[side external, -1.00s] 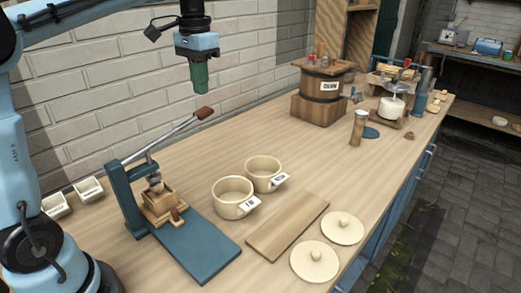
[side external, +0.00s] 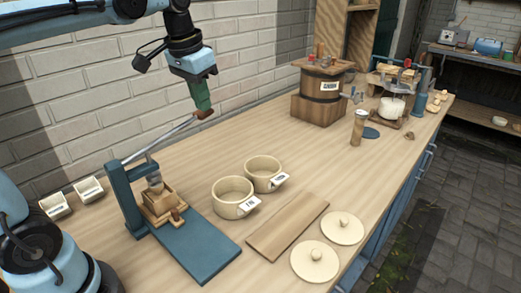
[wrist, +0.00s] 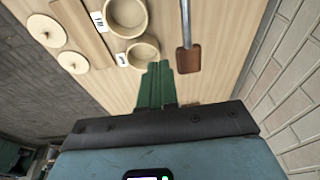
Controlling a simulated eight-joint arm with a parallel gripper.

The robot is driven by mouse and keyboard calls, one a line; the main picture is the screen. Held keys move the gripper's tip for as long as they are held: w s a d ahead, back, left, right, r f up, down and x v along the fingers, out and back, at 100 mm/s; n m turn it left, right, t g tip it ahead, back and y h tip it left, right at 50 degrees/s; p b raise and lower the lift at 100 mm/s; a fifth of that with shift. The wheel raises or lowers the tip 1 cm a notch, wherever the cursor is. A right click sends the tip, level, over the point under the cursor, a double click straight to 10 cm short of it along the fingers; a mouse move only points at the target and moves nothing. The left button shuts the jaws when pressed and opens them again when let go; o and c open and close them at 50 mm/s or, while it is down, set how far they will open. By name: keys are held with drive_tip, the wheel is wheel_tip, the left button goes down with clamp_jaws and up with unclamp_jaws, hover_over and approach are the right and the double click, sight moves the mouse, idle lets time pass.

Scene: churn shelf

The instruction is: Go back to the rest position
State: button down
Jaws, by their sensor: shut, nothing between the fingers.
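My gripper (side external: 203,107) is shut and empty, its green fingers pointing down and tilted, in the air above the back of the bench by the brick wall. In the side view its tip overlaps the brown handle end of the press lever (side external: 180,134); I cannot tell from that view how near they are. In the wrist view the green fingers (wrist: 156,68) are together, and the brown lever handle (wrist: 188,60) shows beside them, apart in the picture. The blue press (side external: 127,195) stands at the bench's left with a small wooden box on it.
Two labelled cream pots (side external: 233,197) stand mid-bench, open. A wooden board (side external: 288,224) and two round lids (side external: 315,262) lie in front. A wooden churn (side external: 322,95) stands at the back. Two small white trays (side external: 55,206) sit at left. The brick wall (side external: 90,90) is behind.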

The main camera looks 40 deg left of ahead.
drive_tip(key=s+d+f+t, duration=0.4)
drive_tip(key=s+d+f, duration=0.2)
drive_tip(key=f, duration=0.5)
drive_tip(key=shift+s+t, duration=0.3)
drive_tip(key=shift+s, duration=0.5)
